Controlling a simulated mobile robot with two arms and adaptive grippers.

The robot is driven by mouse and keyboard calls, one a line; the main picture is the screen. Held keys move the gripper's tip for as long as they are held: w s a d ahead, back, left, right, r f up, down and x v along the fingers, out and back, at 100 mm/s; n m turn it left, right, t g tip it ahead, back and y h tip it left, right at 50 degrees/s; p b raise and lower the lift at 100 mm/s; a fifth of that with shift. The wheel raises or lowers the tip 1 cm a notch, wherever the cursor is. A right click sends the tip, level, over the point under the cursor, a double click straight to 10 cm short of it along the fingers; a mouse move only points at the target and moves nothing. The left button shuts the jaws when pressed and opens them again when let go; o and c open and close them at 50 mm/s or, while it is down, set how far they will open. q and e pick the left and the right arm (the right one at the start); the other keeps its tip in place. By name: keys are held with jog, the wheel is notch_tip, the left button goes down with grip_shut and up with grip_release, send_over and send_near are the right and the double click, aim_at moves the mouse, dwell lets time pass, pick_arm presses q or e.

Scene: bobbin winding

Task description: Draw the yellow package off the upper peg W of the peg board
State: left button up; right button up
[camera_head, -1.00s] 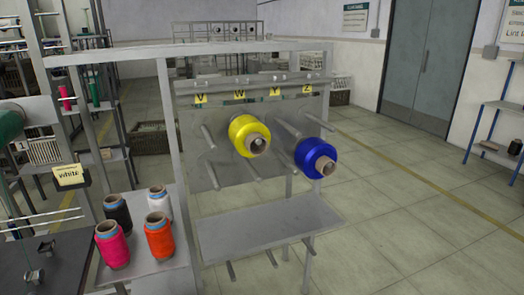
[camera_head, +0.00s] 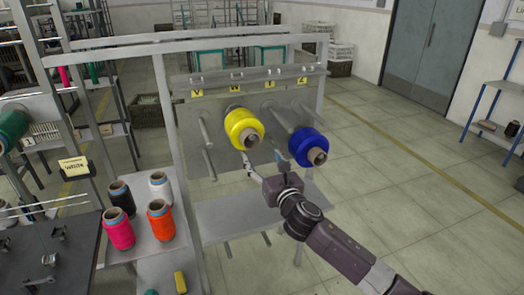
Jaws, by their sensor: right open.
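The yellow package (camera_head: 240,122) sits on the upper peg under the W label of the peg board (camera_head: 187,112). Its brown core end faces me. My right gripper (camera_head: 264,162) comes up from the lower right. It is open and empty, with its fingers just below and to the right of the yellow package. I cannot tell whether they touch anything. My left gripper is out of view.
A blue package (camera_head: 305,142) hangs close to the right of my gripper, on another peg. A bare upper peg (camera_head: 205,131) lies to the left. Pink, black, white and orange packages stand on a shelf (camera_head: 146,240) at the lower left. A grey shelf (camera_head: 225,218) lies below the board.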

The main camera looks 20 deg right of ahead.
jog(key=shift+w+a+r+b, duration=0.15)
jog(key=shift+w+b, duration=0.75)
jog(key=shift+w, duration=1.65)
jog(key=shift+w+a+r+b, duration=0.1)
jog(key=shift+w+b, duration=0.8)
jog(key=shift+w, duration=1.6)
jog(key=shift+c, duration=0.3)
grip_shut()
jog(key=shift+r, duration=0.2)
